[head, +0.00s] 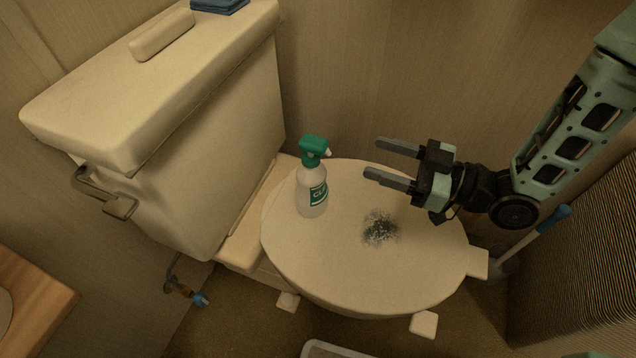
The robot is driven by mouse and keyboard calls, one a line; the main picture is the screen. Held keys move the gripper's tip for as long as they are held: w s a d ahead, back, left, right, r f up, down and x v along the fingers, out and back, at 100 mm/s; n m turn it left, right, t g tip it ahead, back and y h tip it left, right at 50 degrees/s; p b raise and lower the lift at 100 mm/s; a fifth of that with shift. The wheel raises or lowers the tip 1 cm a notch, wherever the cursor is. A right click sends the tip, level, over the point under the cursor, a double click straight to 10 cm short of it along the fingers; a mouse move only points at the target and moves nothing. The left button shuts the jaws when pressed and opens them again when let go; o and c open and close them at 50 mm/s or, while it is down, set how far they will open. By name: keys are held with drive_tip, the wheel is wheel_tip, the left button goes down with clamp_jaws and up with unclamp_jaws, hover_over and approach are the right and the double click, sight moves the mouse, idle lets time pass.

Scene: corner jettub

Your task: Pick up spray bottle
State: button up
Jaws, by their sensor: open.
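The spray bottle (312,190) stands upright on the closed toilet lid (340,265), near its back edge by the tank. It has a pale body with a green label and a green spray head, its nozzle turned to the right. My gripper (371,158) is open and empty. It is to the right of the bottle, with its two grey fingers pointing left towards it. A clear gap shows between the fingertips and the bottle. Nothing hides the bottle.
The toilet tank (190,110) rises to the left, with a soap-like bar (161,36) and folded blue cloth (219,5) on top. A dark speckled patch (379,228) marks the lid. A blue-handled brush (545,225) stands at right. A wooden surface (35,305) is at lower left.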

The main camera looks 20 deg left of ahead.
drive_tip(key=b, duration=0.2)
approach(301, 139)
drive_tip(key=a, duration=0.1)
drive_tip(key=w+a, duration=0.1)
drive_tip(key=a, duration=0.3)
drive_tip(key=shift+w+f, duration=0.25)
drive_tip(key=shift+w, duration=0.15)
drive_tip(key=shift+s+a+b, duration=0.1)
drive_tip(key=shift+a+b, duration=0.55)
drive_tip(key=shift+a, duration=2)
clamp_jaws()
